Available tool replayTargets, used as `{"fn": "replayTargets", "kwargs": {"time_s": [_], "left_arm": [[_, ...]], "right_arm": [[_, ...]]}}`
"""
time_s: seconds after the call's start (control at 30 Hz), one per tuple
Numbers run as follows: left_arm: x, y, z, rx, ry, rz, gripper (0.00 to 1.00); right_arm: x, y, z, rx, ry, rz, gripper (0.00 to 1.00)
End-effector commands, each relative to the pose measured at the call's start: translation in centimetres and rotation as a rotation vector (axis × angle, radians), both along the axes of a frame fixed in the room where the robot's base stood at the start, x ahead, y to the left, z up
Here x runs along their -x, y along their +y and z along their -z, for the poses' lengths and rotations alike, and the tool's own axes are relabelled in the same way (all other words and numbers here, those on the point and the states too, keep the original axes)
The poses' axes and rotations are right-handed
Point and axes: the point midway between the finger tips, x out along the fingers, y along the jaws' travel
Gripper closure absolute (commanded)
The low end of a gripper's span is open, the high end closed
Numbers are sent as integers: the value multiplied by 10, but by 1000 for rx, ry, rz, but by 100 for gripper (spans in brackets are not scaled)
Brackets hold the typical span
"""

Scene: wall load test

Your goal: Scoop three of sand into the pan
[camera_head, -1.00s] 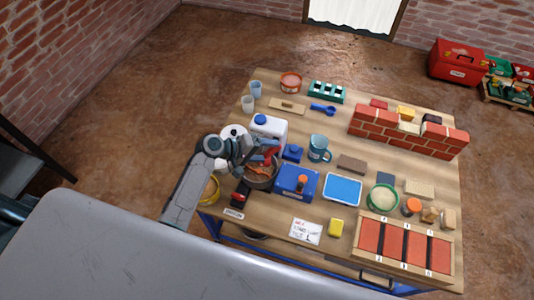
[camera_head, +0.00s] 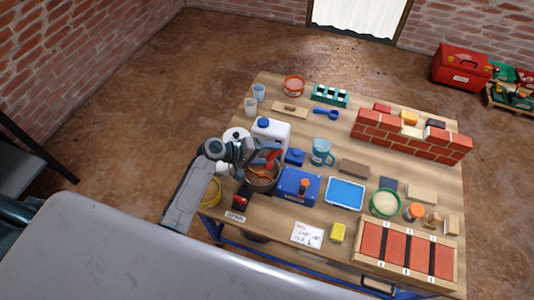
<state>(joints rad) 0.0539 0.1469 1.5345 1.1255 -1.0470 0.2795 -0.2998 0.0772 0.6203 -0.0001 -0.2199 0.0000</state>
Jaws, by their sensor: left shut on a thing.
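A dark round pan (camera_head: 262,184) stands on the workbench, with something orange-brown inside. My left gripper (camera_head: 270,156) is over its back rim, shut on a small red thing (camera_head: 272,161) that hangs at the pan; the gripper hides much of it and I cannot tell its full shape. A green-rimmed round container (camera_head: 385,203) with pale, sand-like contents stands at the right. A blue scoop (camera_head: 326,113) lies at the back of the bench. My right gripper is out of view.
A white jug (camera_head: 272,131) stands behind the gripper and a blue box (camera_head: 298,187) right of the pan. A blue mug (camera_head: 322,152), a blue-rimmed tray (camera_head: 345,193), a brick wall (camera_head: 410,134) and a brick frame (camera_head: 405,253) crowd the bench. Bare wood shows mid-bench.

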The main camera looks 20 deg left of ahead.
Motion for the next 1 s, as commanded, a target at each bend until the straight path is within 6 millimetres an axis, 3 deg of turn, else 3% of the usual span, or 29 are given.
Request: {"fn": "replayTargets", "kwargs": {"time_s": [0.43,1.0], "left_arm": [[0,0,-2,0,0,0,52],[0,0,-41,1,1,0,52]], "right_arm": [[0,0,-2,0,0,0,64],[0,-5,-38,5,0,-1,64]]}}
